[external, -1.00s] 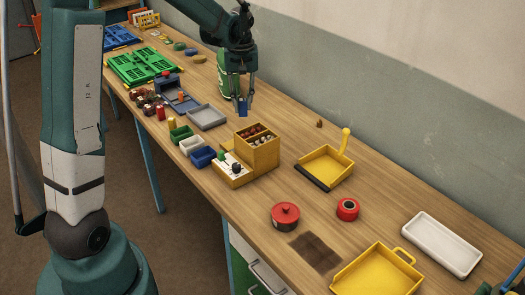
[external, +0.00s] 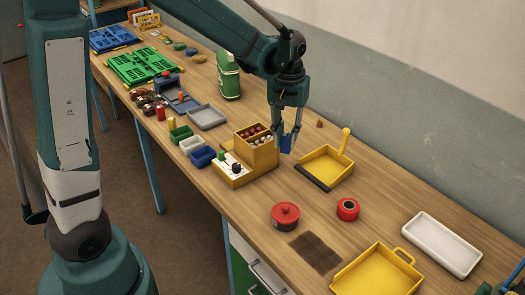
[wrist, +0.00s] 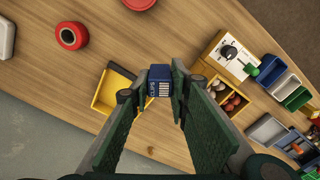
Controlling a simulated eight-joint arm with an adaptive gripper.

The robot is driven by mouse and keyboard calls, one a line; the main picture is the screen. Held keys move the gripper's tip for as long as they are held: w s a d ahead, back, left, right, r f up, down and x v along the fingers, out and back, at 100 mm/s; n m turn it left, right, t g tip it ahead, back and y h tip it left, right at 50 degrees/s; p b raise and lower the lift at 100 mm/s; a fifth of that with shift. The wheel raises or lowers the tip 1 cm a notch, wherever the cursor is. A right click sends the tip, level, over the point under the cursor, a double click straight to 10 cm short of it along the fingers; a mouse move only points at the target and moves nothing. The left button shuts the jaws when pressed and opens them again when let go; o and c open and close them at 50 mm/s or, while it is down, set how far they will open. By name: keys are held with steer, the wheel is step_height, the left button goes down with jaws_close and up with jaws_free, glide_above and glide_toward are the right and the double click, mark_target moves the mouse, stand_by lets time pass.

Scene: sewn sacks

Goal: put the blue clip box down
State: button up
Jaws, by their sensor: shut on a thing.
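The blue clip box (external: 286,144) is held between the fingers of my gripper (external: 286,148). In the external view it hangs above the table (external: 240,115), between the yellow compartment box (external: 256,155) and the yellow dustpan-like tray (external: 326,165). In the wrist view the clip box (wrist: 159,81) shows a white label and sits between the tips of my gripper (wrist: 158,95). There it overlaps the edge of the yellow tray (wrist: 110,95), with the compartment box (wrist: 222,100) to its right.
A red lidded pot (external: 285,216) and a red ring-shaped item (external: 348,209) stand in front. A white tray (external: 441,246) and a larger yellow pan (external: 377,275) are at the lower right. A green container (external: 228,77) stands behind.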

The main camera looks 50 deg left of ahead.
steer(key=s+d+f+m, duration=0.1)
steer(key=s+d+m, duration=0.1)
steer(key=s+d, duration=0.5)
steer(key=s+d+m+b, duration=0.1)
steer(key=s+d+m, duration=0.15)
steer(key=d, duration=0.75)
steer(key=s+d+f+m, duration=0.1)
steer(key=s+d+m, duration=0.1)
steer(key=s+d, duration=0.55)
steer(key=f, duration=0.1)
steer(key=w+f, duration=0.1)
steer(key=f, duration=0.1)
steer(key=w+d+f, duration=0.1)
steer(key=shift+f, duration=0.25)
steer(key=shift+s, duration=0.1)
steer(key=shift+f+b, duration=0.3)
steer(key=shift+f, duration=2.65)
steer(key=shift+f, duration=0.1)
steer(key=shift+f, duration=1.95)
steer(key=shift+f+b, duration=0.2)
steer(key=shift+b, duration=0.2)
